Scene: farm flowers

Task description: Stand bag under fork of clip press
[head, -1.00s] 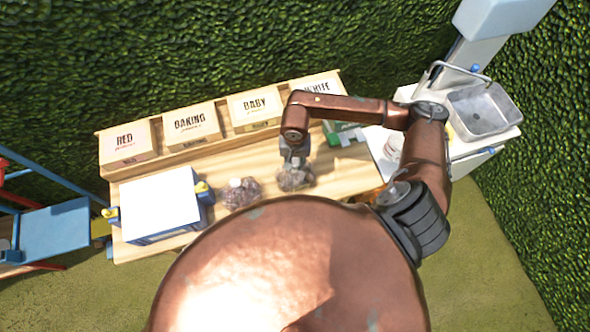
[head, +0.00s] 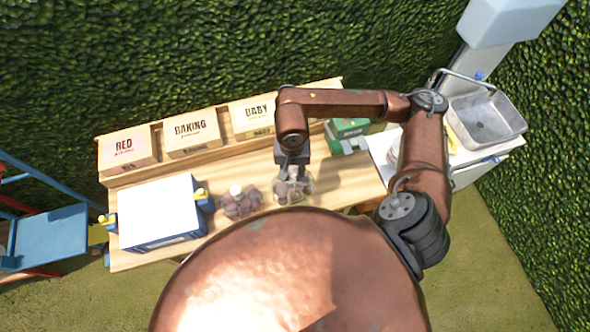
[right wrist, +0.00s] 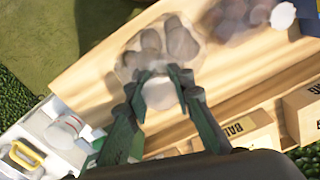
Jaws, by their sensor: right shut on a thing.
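A clear bag of potatoes (head: 295,190) is at the wooden table's front part, below my right gripper (head: 290,170). In the right wrist view, both fingers of the right gripper (right wrist: 160,78) close on the near end of this bag (right wrist: 165,45). I cannot tell whether the bag touches the table. A green device (head: 349,130), perhaps the clip press, stands at the table's right back, partly behind my right arm. Its fork cannot be made out. My left gripper is not in view.
A white-topped blue box (head: 162,210) is further left. Labelled crates (head: 193,130) line the back. A sink (head: 487,115) is at right. Bare tabletop (head: 345,175) lies right of the held bag.

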